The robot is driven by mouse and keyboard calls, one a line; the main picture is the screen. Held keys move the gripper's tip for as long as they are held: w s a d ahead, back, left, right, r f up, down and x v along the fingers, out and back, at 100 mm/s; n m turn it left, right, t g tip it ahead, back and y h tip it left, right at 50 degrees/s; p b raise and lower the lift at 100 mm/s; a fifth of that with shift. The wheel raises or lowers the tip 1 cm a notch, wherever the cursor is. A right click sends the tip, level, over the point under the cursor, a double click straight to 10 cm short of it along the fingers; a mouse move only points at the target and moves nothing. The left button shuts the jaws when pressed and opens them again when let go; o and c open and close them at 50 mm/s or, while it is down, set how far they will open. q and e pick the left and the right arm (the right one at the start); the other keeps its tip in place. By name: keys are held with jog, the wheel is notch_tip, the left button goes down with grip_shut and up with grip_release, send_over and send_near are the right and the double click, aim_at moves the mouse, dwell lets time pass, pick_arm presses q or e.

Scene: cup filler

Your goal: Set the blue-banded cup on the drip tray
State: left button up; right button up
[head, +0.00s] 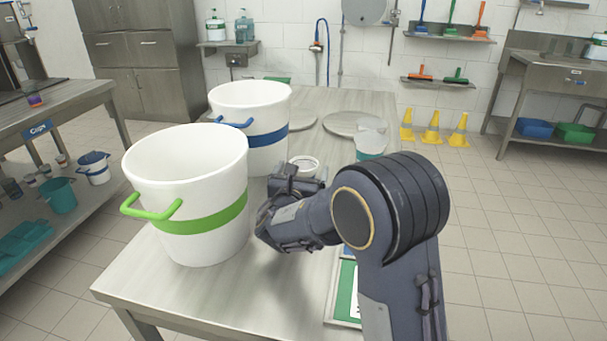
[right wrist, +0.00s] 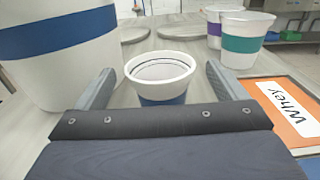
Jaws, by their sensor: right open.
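The blue-banded cup (right wrist: 161,92) stands upright on the table, white with a wide blue band, its open top toward me. In the right wrist view it is between the two fingers of my right gripper (right wrist: 160,70), with a gap on each side. In the head view only the white rim of the cup (head: 304,162) shows beyond my right gripper (head: 296,182), which hides the rest. My right gripper is open and holds nothing. I cannot clearly identify the drip tray in these views. My left gripper is not in view.
A green-banded bucket (head: 185,180) and a blue-banded bucket (head: 225,103) stand left of the gripper. A teal-banded cup (right wrist: 246,45) and a purple-banded cup (right wrist: 214,28) stand at the right. An orange Whey card (right wrist: 275,92) lies right. Round discs (head: 350,122) lie farther back.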

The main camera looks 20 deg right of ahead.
jog(key=shift+x, duration=1.2)
jog(key=c, duration=1.1)
